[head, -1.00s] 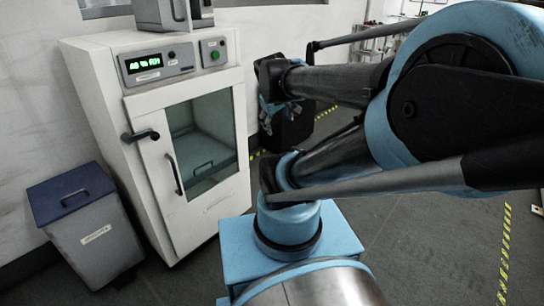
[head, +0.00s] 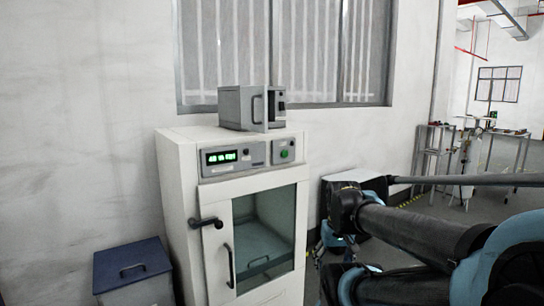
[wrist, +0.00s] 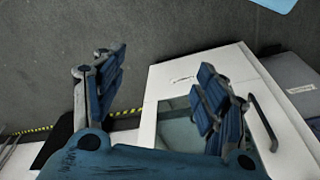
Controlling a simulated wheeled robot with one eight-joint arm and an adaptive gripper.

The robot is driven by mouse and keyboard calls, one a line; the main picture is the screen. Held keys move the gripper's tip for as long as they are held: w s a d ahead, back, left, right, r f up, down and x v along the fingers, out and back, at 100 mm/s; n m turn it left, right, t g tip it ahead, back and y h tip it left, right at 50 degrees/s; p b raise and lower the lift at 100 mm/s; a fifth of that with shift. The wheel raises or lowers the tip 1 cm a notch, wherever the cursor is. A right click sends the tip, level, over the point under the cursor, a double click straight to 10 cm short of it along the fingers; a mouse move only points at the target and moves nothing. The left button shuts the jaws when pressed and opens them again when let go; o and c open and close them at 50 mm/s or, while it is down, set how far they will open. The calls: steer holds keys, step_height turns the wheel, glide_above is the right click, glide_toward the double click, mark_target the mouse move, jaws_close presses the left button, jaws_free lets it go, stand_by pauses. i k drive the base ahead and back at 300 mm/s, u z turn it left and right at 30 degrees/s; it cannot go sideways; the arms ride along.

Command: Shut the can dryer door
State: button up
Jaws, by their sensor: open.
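A white cabinet (head: 180,200) with a green display stands against the wall in the head view. Its glass-windowed door (head: 265,240) looks shut, with a dark handle at its left side. A small grey box (head: 235,108) sits on top of the cabinet; its handled front panel (head: 262,112) appears to stand out from the body, ajar. I cannot tell which one is the can dryer. My gripper (head: 335,240) is to the right of the cabinet, lower than the box, partly hidden by my arm. In the wrist view my gripper (wrist: 160,68) is open and empty, its fingers wide apart, above the cabinet front (wrist: 180,72).
A grey bin with a blue lid (head: 130,265) stands left of the cabinet. A barred window (head: 300,45) is in the wall behind. Shelves (head: 430,150) stand far off at the right. Grey floor (wrist: 40,80) with yellow-black tape lies beside the cabinet.

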mark_target(253, 99)
steer(key=z, duration=0.05)
steer(key=k, duration=1.05)
steer(key=u, duration=0.45)
steer(key=i, duration=0.5)
steer(key=u, duration=0.15)
